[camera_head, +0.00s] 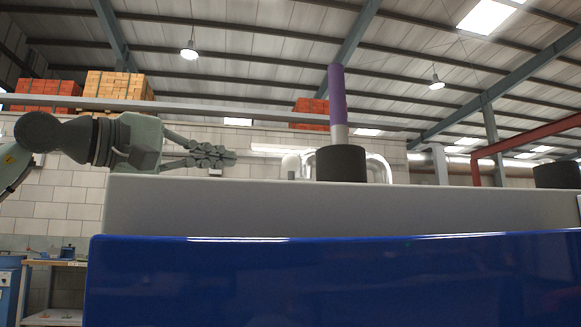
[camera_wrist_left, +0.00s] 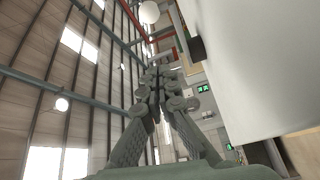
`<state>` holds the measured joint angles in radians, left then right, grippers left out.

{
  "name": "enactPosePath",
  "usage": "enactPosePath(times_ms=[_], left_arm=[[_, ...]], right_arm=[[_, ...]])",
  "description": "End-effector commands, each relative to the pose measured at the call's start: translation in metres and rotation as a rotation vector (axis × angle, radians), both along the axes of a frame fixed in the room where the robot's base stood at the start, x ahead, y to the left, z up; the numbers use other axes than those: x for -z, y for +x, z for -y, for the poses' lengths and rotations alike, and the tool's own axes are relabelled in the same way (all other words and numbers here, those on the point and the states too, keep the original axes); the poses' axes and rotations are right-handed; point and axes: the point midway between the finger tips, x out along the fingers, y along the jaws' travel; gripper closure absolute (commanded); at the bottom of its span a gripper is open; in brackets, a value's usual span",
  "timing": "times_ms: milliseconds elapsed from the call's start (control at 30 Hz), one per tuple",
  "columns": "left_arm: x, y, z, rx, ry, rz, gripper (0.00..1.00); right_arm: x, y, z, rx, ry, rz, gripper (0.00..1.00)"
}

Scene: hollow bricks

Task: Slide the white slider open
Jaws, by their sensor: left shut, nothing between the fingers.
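A long white panel (camera_head: 400,208), which may be the white slider, lies behind a blue front (camera_head: 330,285) in the head view. I cannot tell whether it is the slider itself or how far it stands open. A large white surface (camera_wrist_left: 265,60) fills the right of the left wrist view. My left gripper (camera_head: 230,156) points right, above the white panel's top edge near its left end. Its fingers also show in the left wrist view (camera_wrist_left: 157,75), shut together with nothing between them. My right gripper is in neither view.
A black cylinder (camera_head: 341,165) with a purple-topped rod (camera_head: 337,95) stands at the panel's top edge, right of my left gripper. Another black cylinder (camera_head: 557,176) is at the far right. A wooden bench (camera_head: 55,263) stands at lower left.

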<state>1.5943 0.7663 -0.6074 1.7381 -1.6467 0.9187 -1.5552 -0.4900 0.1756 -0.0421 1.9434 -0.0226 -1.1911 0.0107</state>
Motion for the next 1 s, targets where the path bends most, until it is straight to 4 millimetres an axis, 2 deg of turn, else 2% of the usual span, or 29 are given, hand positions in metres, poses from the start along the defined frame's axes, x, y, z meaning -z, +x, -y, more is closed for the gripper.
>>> enactPosePath(times_ms=[367,533,600,833,900,967,1000], left_arm=[[0.0,0.001,0.001,0.0,-0.001,0.0,1.0],[-0.003,0.01,0.013,0.003,-0.001,0.0,1.0],[-0.004,0.018,0.022,0.003,0.0,-0.001,1.0],[-0.008,0.051,0.06,0.003,-0.002,-0.001,1.0],[-0.009,0.06,0.069,0.002,-0.001,-0.002,1.0],[-0.009,0.067,0.077,0.002,-0.001,-0.002,1.0],[-0.006,0.06,0.079,0.002,0.001,0.003,1.0]], right_arm=[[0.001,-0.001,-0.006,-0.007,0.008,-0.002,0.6],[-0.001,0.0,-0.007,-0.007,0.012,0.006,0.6],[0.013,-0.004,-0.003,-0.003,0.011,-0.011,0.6],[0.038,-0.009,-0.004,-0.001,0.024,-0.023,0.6],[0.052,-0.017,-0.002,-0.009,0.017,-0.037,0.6],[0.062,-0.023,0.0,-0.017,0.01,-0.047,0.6],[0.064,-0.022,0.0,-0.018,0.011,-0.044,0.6]])
